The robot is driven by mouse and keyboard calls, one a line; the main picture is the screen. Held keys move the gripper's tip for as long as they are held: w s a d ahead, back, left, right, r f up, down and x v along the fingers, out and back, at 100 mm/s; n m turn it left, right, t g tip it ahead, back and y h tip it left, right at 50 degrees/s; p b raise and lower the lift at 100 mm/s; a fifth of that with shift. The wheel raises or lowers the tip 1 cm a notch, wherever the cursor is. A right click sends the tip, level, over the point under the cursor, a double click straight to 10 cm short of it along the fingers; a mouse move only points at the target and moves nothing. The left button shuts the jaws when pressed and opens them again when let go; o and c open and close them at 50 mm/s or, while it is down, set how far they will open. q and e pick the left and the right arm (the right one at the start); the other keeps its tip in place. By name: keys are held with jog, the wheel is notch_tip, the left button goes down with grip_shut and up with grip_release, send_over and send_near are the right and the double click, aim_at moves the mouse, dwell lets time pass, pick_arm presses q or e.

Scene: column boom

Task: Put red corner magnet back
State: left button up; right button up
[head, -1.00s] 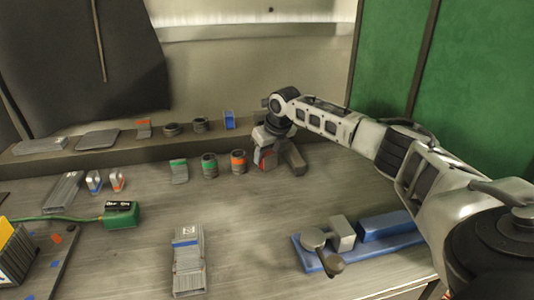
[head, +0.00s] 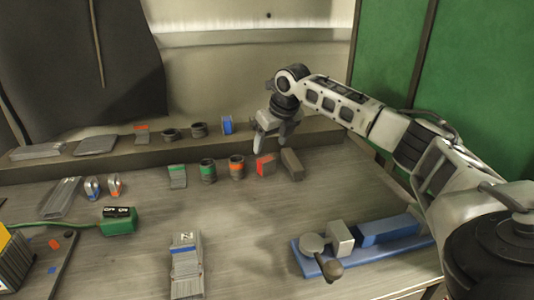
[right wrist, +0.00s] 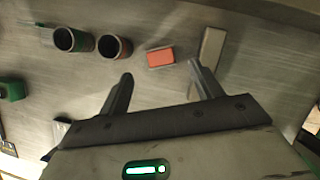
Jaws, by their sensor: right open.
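The red corner magnet (head: 265,167) is a small block with a red face, standing on the workbench beside a plain grey-brown block (head: 292,164). In the right wrist view the magnet's red top (right wrist: 160,57) shows just beyond the fingertips, apart from both fingers. My right gripper (head: 271,143) is open and empty, above and slightly behind the magnet in the head view. Its two spread fingers (right wrist: 160,71) also show in the right wrist view. My left gripper is out of view.
A row left of the magnet holds an orange-banded cup (head: 237,167), a green-banded cup (head: 208,171) and a green-topped piece (head: 178,177). A raised ledge (head: 110,160) runs behind. A blue fixture (head: 370,237) stands front right.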

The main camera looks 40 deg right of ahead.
aim_at(264, 158)
jog(key=shift+v, duration=2.3)
jog(key=shift+f, duration=0.1)
jog(key=x, duration=1.1)
jog(key=shift+w+f, duration=0.1)
jog(key=shift+f, duration=0.2)
jog(key=shift+w+d+r, duration=0.1)
jog(key=shift+w+r, duration=0.1)
jog(key=shift+r, duration=0.05)
notch_tip(264, 158, up, 2)
jog(key=shift+s, duration=0.1)
jog(key=shift+s+a+r, duration=0.1)
jog(key=shift+a+r, duration=0.15)
jog(key=shift+r, duration=0.2)
